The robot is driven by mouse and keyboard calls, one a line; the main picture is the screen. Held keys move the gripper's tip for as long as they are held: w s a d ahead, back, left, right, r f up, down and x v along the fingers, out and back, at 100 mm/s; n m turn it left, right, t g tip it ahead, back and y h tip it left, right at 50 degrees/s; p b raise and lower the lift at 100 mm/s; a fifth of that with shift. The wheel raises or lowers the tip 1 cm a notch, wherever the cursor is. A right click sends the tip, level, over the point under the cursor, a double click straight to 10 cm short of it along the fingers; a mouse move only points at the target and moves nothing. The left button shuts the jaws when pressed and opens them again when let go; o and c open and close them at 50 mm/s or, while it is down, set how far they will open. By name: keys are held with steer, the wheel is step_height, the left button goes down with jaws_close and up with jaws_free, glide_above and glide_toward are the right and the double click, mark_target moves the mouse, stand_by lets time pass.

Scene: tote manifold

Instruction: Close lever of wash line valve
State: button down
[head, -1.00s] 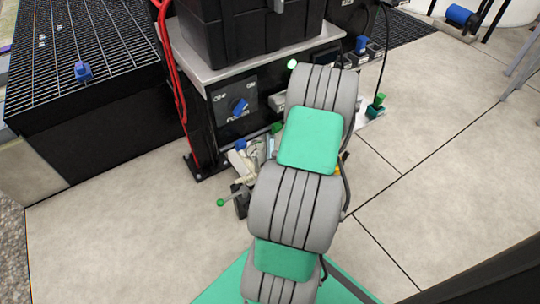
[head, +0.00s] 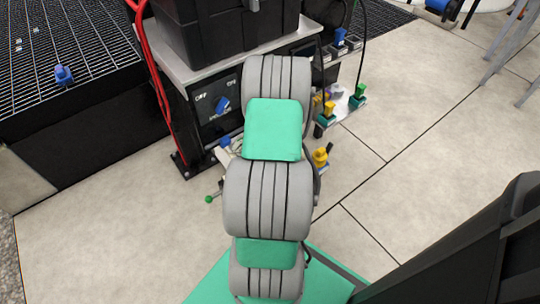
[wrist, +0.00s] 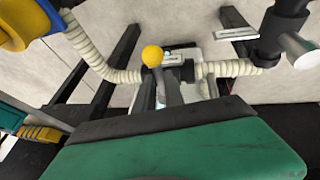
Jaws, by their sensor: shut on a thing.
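A valve lever with a yellow ball knob (wrist: 152,56) stands in the middle of the wrist view, on a fitting between pale ribbed hoses (wrist: 108,68). Its grey stem runs down to the dark edge of my gripper (wrist: 165,112), whose green body fills the bottom of that view. In the head view my arm covers my gripper and this lever.
A lever with a green ball (head: 209,199) shows left of my arm. A yellow fitting (head: 320,157) lies right of it. The bench (head: 190,70) carries a black tote (head: 225,30) and a panel with a blue knob (head: 222,104). Red hoses (head: 150,70) hang left.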

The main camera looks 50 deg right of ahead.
steer(key=c, duration=1.4)
jaws_free()
steer(key=shift+c, duration=0.2)
steer(key=p+v, duration=0.3)
steer(key=v, duration=0.4)
steer(key=shift+s+r, duration=0.2)
steer(key=shift+r, duration=0.1)
steer(key=shift+a, duration=0.15)
